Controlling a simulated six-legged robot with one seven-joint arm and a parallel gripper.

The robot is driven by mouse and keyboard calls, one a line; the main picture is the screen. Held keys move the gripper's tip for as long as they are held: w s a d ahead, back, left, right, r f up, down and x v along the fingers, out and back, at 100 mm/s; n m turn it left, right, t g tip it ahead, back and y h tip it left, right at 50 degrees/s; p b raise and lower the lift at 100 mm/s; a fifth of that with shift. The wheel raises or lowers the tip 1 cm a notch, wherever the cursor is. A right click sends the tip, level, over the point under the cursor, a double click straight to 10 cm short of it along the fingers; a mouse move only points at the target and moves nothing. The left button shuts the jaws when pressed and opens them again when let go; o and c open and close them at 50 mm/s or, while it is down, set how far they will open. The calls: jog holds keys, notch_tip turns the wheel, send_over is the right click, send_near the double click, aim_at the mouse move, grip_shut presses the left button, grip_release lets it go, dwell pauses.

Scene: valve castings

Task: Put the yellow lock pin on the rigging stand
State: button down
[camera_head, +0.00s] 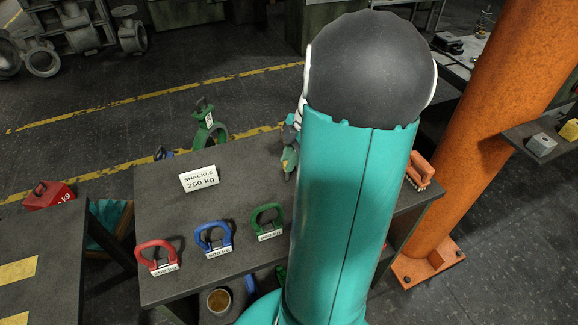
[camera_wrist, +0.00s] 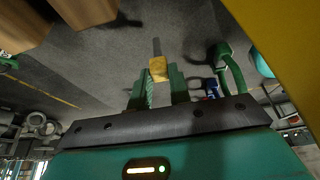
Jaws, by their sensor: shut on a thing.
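In the wrist view my gripper (camera_wrist: 159,84) has its two green fingers closed on the yellow lock pin (camera_wrist: 158,68). The pin has a yellow block-shaped part between the fingertips and a grey shaft that points away from them. It is held clear of the dark floor seen behind it. In the head view my teal arm stands in front and hides most of my gripper and the pin. I cannot tell for sure which surface is the rigging stand; a dark table (camera_head: 160,208) bears red (camera_head: 157,257), blue (camera_head: 214,238) and green (camera_head: 267,221) shackles.
A sign reading "SHACKLE 250 kg" (camera_head: 199,178) stands on the dark table. An orange column (camera_head: 510,110) rises at the right, beside a shelf with a grey block (camera_head: 541,145). An orange brush-like thing (camera_head: 420,170) lies at the table's right end. The table's left middle is bare.

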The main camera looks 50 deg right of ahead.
jog(key=shift+f, duration=1.5)
jog(key=c, duration=1.3)
grip_release()
jog(key=shift+f, duration=0.15)
jog(key=v, duration=1.2)
jog(key=w+a+r+m+h, duration=0.2)
jog(key=a+r+m, duration=0.1)
jog(key=a, duration=0.6)
jog(key=w+a+r+m+h, duration=0.1)
jog(key=w+a+r+m, duration=0.15)
jog(key=a, duration=0.65)
jog(key=s+a+m+t, duration=0.1)
jog(key=s+a+m, duration=0.1)
jog(key=a, duration=0.6)
jog(key=s+a+m+t, duration=0.2)
jog(key=s+a+m, duration=0.1)
jog(key=a, duration=0.5)
jog(key=shift+r+m+h, duration=0.4)
jog(key=shift+r+m, duration=0.05)
jog(key=shift+m, duration=0.4)
